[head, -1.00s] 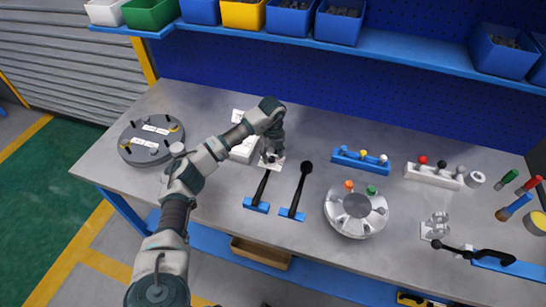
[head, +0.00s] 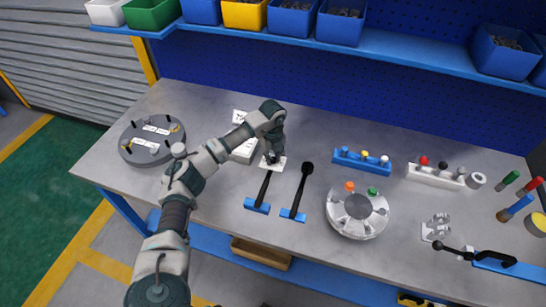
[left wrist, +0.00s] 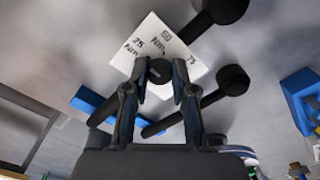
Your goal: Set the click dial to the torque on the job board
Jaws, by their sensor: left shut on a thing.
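The click dial is a small black knob (left wrist: 160,72) on a white plate. The plate (left wrist: 150,38) carries printed marks in the left wrist view: 25 Nm, a middle mark that looks like 50 or 60 Nm, and 75. My left gripper (left wrist: 157,80) is shut on the knob, one finger on each side. In the head view the left gripper (head: 272,156) points down over the plate (head: 276,164) and hides the knob. A white card (head: 239,116), perhaps the job board, stands behind my left arm; its text is too small to read. My right gripper is not in view.
A grey disc (head: 152,142) lies at left, a silver flanged shell (head: 357,212) at right. A blue rack (head: 361,161) and a white rack (head: 436,175) stand behind the shell.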

